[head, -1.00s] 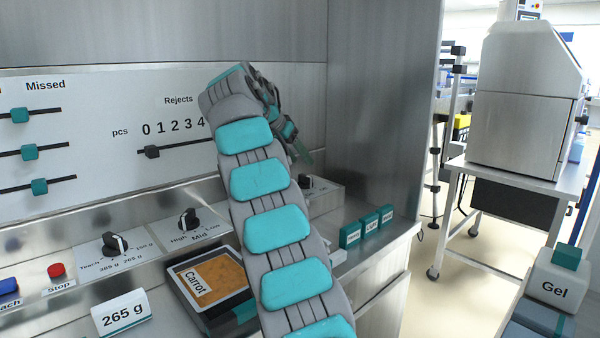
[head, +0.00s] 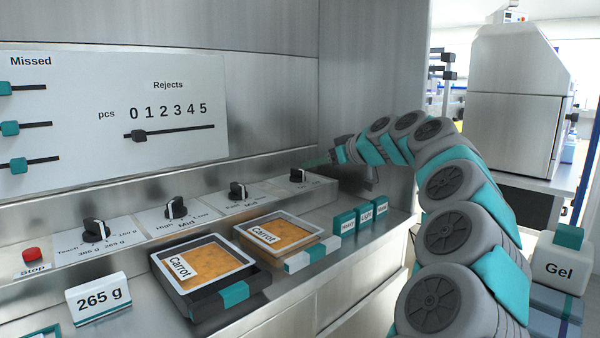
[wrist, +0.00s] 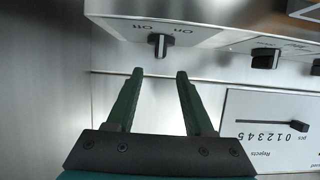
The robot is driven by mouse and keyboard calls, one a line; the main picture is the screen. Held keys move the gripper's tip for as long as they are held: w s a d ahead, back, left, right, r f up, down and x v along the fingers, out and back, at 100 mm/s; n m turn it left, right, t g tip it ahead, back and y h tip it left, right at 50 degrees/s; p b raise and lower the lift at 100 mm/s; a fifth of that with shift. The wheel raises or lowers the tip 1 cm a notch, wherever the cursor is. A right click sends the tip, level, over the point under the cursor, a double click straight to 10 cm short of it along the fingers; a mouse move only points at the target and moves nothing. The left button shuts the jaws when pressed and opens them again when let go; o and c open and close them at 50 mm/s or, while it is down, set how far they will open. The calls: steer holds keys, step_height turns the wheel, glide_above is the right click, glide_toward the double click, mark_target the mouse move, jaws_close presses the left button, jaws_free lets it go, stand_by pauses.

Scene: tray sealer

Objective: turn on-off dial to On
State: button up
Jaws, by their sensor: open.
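The on-off dial (head: 297,176) is a small black knob on a sloped steel panel, at the right end of the row of dials in the head view. In the wrist view the dial (wrist: 160,45) appears upside down, with On and Off lettering beside it. I cannot tell clearly which label it points to. My gripper (wrist: 159,72) is open, with two green fingers and nothing between them. Its fingertips are just short of the dial and roughly lined up with it. In the head view my gripper (head: 322,161) is behind and right of the dial, partly hidden by the arm.
Other dials, including the Mid dial (head: 175,208), stand to the left. Two carrot trays (head: 160,285) and several small teal boxes (head: 344,224) are in front. The rejects slider panel (head: 200,150) is on the back wall; a steel wall (head: 375,70) rises close behind the gripper.

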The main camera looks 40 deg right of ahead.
mark_target(298, 174)
steer(key=x, duration=0.7)
steer(key=shift+w+f, duration=0.15)
steer(key=shift+w, duration=0.1)
jaws_close()
stand_by(0.3)
